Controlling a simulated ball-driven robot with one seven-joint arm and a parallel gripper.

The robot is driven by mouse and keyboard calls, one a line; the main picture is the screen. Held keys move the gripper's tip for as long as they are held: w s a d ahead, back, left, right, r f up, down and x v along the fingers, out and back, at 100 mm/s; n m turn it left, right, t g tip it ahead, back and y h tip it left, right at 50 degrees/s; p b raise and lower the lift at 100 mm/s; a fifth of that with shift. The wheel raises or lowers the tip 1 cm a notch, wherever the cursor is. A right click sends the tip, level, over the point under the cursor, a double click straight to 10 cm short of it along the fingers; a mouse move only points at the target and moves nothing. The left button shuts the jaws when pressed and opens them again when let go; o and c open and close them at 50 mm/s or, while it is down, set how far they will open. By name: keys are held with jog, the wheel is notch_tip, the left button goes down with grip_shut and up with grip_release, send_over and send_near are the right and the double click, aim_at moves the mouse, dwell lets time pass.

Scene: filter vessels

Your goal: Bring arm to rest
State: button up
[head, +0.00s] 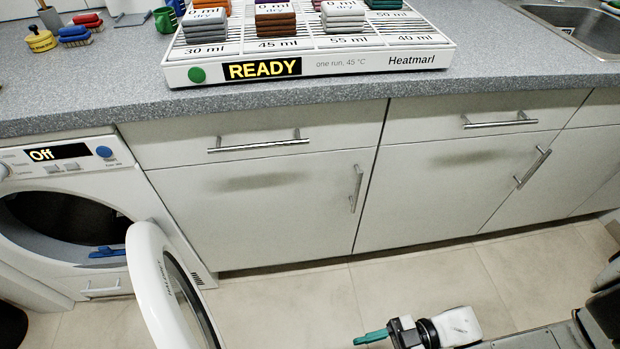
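My gripper (372,336) is low at the bottom edge of the head view, in front of the cabinets and over the tiled floor. Its teal finger part points left, and black and white parts of my arm lie to its right. The view is nearly side-on and partly cut off, so whether the fingers are apart is unclear. I see nothing held in it. More of my arm shows at the lower right.
A washing machine (60,215) reading "Off" stands left, its round door (160,290) swung open towards me. A white rack (330,62) reading "READY" holds stacks of coloured blocks on the grey counter (120,95). A sink (585,22) is right. Floor (290,300) between door and gripper is clear.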

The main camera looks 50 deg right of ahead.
jog(key=w+f+m+g+h, duration=0.4)
jog(key=w+m+h, duration=0.3)
jog(key=w+h, duration=0.6)
jog(key=s+d+r+m+g, duration=0.3)
jog(key=s+d+r+g, duration=0.25)
jog(key=r, duration=0.35)
notch_tip(320, 180, up, 19)
jog(key=p, duration=1.9)
jog(key=shift+w+d+g+h, duration=0.2)
jog(key=shift+d+g+h, duration=0.1)
jog(key=shift+g, duration=0.15)
